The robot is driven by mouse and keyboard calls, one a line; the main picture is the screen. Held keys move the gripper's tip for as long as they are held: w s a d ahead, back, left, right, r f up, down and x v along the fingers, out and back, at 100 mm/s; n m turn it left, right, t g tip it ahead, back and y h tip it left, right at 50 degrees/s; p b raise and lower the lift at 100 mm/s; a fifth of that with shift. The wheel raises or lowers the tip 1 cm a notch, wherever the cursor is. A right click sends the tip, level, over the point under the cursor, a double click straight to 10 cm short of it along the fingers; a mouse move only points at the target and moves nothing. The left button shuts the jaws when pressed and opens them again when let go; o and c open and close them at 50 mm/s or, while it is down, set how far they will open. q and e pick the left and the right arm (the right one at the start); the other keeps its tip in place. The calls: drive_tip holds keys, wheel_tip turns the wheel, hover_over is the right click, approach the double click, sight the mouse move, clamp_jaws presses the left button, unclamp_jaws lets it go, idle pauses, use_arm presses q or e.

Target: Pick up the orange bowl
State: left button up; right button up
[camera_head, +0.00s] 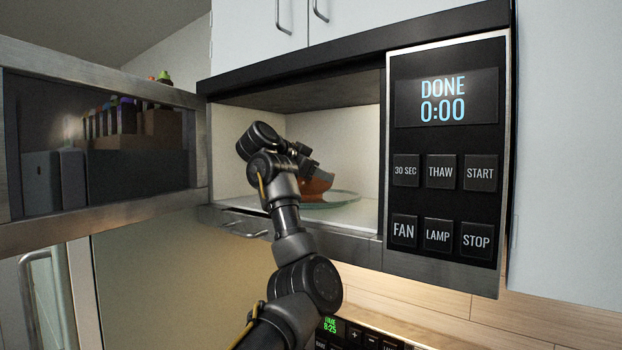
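The orange bowl (318,185) is inside the open microwave, at the glass turntable. Its left part is hidden behind my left gripper and wrist, and I cannot tell whether it rests flat or is tilted. My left gripper (311,166) reaches into the microwave from below and is at the bowl's upper left side. Its fingers are small and dark and partly hidden by my wrist, so I cannot tell whether they are closed on the rim. My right gripper is not in view.
The glass turntable (345,198) lies on the microwave floor. The microwave door (95,215) stands open to the left. The control panel (445,150) on the right reads DONE 0:00. Free room inside is right of the bowl. A stove panel (360,338) is below.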

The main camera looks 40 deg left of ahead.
use_arm(q)
drive_tip(key=shift+p+x, duration=0.4)
drive_tip(key=shift+x, duration=0.9)
drive_tip(key=shift+s, duration=0.1)
clamp_jaws()
drive_tip(key=shift+r, duration=0.1)
